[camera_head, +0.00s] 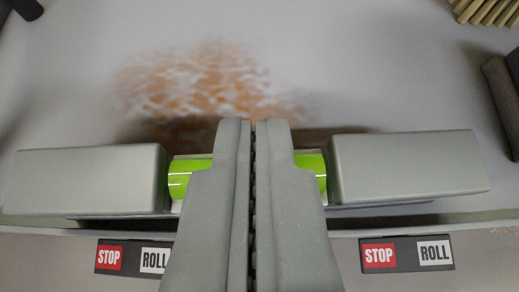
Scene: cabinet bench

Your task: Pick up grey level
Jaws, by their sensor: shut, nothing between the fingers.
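The grey level (408,165) lies across the bench in the head camera view, with a grey block at each end and a bright green vial (189,178) in its middle. My gripper (253,122) is shut and empty. Its two fingers stand in front of the middle of the level and hide most of the green vial. I cannot tell whether the fingers touch the level.
Two STOP/ROLL labels (407,254) sit along the front edge below the level. A bundle of tan sticks (488,11) is at the top right. A dark brown object (503,97) is at the right edge. A dark item (22,9) is at the top left. The surface (340,60) behind the level is clear, with an orange-brown stain.

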